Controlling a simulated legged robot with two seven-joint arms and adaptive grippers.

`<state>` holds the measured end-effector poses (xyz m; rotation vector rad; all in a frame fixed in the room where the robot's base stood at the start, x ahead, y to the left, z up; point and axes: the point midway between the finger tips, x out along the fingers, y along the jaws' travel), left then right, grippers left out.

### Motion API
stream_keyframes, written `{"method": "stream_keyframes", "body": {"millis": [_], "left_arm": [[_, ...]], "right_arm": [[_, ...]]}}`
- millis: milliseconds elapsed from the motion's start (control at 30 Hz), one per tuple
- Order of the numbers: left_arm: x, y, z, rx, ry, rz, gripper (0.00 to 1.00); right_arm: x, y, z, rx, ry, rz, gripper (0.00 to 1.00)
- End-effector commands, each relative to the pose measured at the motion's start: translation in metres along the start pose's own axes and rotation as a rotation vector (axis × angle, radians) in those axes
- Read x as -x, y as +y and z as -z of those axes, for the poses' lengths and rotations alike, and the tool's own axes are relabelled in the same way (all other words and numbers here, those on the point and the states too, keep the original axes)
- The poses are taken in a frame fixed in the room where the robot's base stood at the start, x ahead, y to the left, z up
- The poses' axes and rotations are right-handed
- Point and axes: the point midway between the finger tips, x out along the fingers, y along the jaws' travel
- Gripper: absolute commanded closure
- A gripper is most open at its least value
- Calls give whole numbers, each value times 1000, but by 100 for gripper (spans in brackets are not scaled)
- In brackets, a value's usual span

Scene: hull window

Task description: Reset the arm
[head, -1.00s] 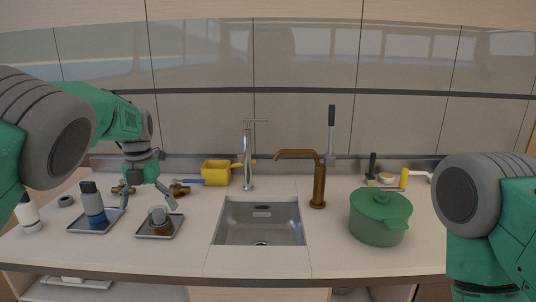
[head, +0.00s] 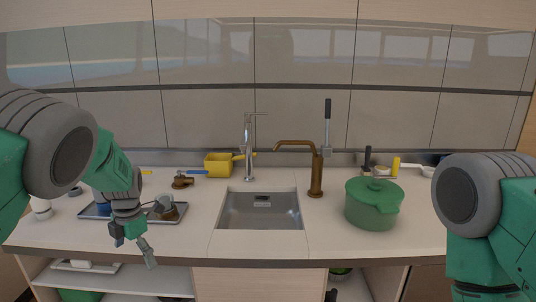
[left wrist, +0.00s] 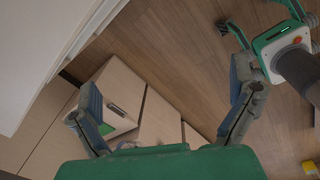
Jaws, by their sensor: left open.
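My left gripper (head: 134,247) hangs in front of the counter's front edge at the left of the head view, its fingers open and apart. In the left wrist view the open fingers (left wrist: 160,85) have nothing between them, and a wooden floor and pale cabinets show beyond. My right arm (head: 490,215) stands at the right edge of the head view; its gripper is out of sight.
A tray (head: 180,215) with a small brown-based item (head: 166,209) lies just behind the left gripper. A second tray is partly hidden by my left arm. The sink (head: 260,210) is central, a green pot (head: 372,205) right of it. Open shelves (head: 130,282) lie below the counter.

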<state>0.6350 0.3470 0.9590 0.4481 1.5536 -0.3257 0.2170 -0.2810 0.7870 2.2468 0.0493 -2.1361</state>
Motion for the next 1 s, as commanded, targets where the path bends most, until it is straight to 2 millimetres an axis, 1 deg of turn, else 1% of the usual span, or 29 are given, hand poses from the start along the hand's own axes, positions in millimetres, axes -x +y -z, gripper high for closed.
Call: {"method": "stream_keyframes", "body": {"millis": [33,67,100,167,200,267,300,367,400,467,500,567,600,700,733,800,900,1000], "left_arm": [[-25,-4,13,-74,13,-4,0],[-39,-6,20,-129,18,-9,0],[-59,-10,32,-213,30,-16,0],[-92,-19,54,-366,46,-25,0],[-115,-26,71,-483,58,-31,0],[-148,-42,98,-678,76,-36,0],[-167,-53,116,-813,85,-39,0],[-192,-72,143,-1018,97,-38,0],[-207,-86,162,-1156,102,-35,0],[-226,-109,189,-1365,104,-30,0],[-236,-126,207,-1507,101,-25,0],[-248,-151,232,-1720,89,-19,0],[-253,-168,249,-1860,77,-17,0],[-258,-209,284,-2177,32,-23,0],[-257,-220,292,-2260,17,-26,0],[-254,-241,309,-2425,-18,-42,0],[-248,-261,323,-2589,-56,-70,0],[-244,-272,330,-2674,-78,-89,0]], "right_arm": [[-6,0,0,0,-1,0,100],[-8,0,-1,0,-1,0,100],[-11,0,-1,0,-1,0,100],[-16,0,-1,0,-1,0,100],[-20,0,-2,0,-1,0,100],[-27,0,-2,0,-1,0,100],[-31,0,-2,0,-1,0,100],[-36,0,-2,0,-1,0,100],[-40,0,-2,0,-1,0,100],[-46,0,-3,0,-1,0,100],[-50,0,-3,0,-1,0,100],[-56,0,-3,0,-1,0,100],[-59,0,-4,0,-1,0,100],[-67,0,-4,0,-1,0,100],[-69,0,-4,0,-1,0,100],[-73,-1,-4,0,-1,0,100],[-76,-1,-4,0,-1,0,100],[-78,-1,-4,0,-1,0,100]]}}
